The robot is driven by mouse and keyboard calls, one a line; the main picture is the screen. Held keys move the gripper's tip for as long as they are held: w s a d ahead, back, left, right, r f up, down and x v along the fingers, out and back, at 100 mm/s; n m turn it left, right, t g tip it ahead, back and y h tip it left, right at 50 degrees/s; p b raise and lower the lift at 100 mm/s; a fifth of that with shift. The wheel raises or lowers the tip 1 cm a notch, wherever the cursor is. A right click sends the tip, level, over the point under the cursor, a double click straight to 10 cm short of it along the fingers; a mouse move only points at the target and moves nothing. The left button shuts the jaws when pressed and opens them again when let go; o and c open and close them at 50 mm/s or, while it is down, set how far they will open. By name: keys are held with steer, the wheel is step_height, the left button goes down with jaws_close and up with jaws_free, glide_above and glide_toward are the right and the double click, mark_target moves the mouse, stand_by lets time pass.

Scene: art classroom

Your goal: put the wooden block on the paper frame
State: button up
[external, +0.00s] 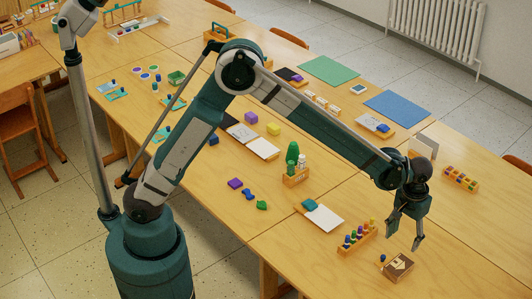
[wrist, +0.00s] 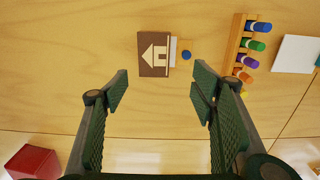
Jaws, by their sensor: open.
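A brown block with a pale house picture, which looks like the wooden block (external: 398,266), lies on the table near its front edge. It also shows in the wrist view (wrist: 153,62), with a pale strip and a blue knob beside it. My gripper (external: 404,229) is open and empty above the table, over the block's area. In the wrist view the block is just beyond and between the open fingertips (wrist: 160,86). A white sheet on a wooden board, possibly the paper frame (external: 325,217), lies to the left; its white part shows at the wrist view's right edge (wrist: 296,53).
A wooden rack of coloured pegs (external: 357,238) stands between the sheet and the block. A blue-green block (external: 310,204) rests at the sheet's edge. A bottle holder (external: 296,176) stands farther back. A red box (wrist: 34,162) shows low in the wrist view.

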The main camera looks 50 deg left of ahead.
steer(key=s+a+r+t, duration=0.1)
steer(key=a+r, duration=0.5)
steer(key=a, duration=0.5)
steer(key=s+a+r+t+h, duration=0.1)
steer(key=a+r, duration=0.6)
steer(key=a, duration=0.4)
steer(key=s+a+r+t, duration=0.1)
steer(key=a+r, duration=0.5)
steer(key=a, duration=0.5)
steer(key=s+a+t, duration=0.2)
steer(key=s+a, duration=0.8)
steer(key=a, duration=0.2)
steer(key=s+a+t+y, duration=0.1)
steer(key=s+a+t, duration=0.1)
steer(key=s+a, duration=0.8)
steer(key=a, duration=0.3)
steer(key=shift+a, duration=0.3)
